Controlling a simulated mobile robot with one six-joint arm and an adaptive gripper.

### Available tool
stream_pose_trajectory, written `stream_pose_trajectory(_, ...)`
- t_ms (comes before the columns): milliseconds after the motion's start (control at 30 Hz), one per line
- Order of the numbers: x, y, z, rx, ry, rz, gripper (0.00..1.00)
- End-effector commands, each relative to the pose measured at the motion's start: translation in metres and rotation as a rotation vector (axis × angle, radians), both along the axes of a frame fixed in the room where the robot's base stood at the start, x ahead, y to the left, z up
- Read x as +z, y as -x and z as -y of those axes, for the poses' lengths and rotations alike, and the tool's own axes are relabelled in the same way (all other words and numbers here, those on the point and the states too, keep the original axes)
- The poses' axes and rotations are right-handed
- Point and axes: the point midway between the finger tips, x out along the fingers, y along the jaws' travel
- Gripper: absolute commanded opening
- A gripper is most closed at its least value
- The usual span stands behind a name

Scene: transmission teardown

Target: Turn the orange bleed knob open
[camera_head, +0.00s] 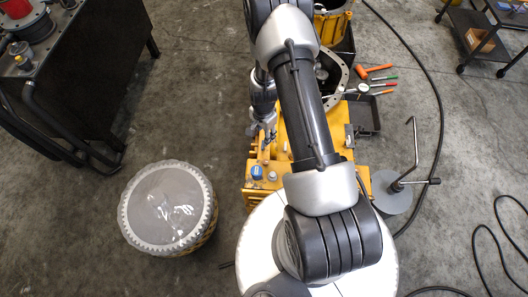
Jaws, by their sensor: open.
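A yellow machine (262,198) stands on the floor at the centre, with a blue cap (257,172) and a pale cap on its front top. My gripper (263,134) hangs over the left rear part of this machine, and its jaws look open and empty. The orange bleed knob cannot be made out for sure. A small orange-yellow area shows by the fingertips, but it is too small to tell apart from the machine. My arm covers the middle and right of the machine. I cannot tell whether the fingers touch anything.
A round toothed drum (168,203) stands at left. A black bench (95,75) fills the upper left. A tray (364,115) and several hand tools, including an orange-headed hammer (375,68), lie at right. A stand with a bent rod (414,150) and a black hose (437,100) are farther right.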

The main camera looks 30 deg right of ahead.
Motion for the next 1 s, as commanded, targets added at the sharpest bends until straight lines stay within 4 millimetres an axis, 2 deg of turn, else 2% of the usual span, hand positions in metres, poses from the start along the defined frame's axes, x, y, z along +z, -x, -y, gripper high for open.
stream_pose_trajectory(33, -0.014, 0.007, 0.001, -0.027, -0.004, -0.012, 0.43)
stream_pose_trajectory(100, -0.027, 0.013, 0.002, -0.057, -0.006, -0.019, 0.43)
stream_pose_trajectory(233, -0.043, 0.018, 0.003, -0.082, -0.009, -0.024, 0.43)
stream_pose_trajectory(433, -0.071, 0.019, 0.002, -0.084, -0.009, -0.026, 0.43)
stream_pose_trajectory(800, -0.153, 0.019, 0.002, -0.082, -0.009, -0.026, 0.43)
stream_pose_trajectory(1000, -0.19, 0.019, 0.002, -0.082, -0.009, -0.025, 0.43)
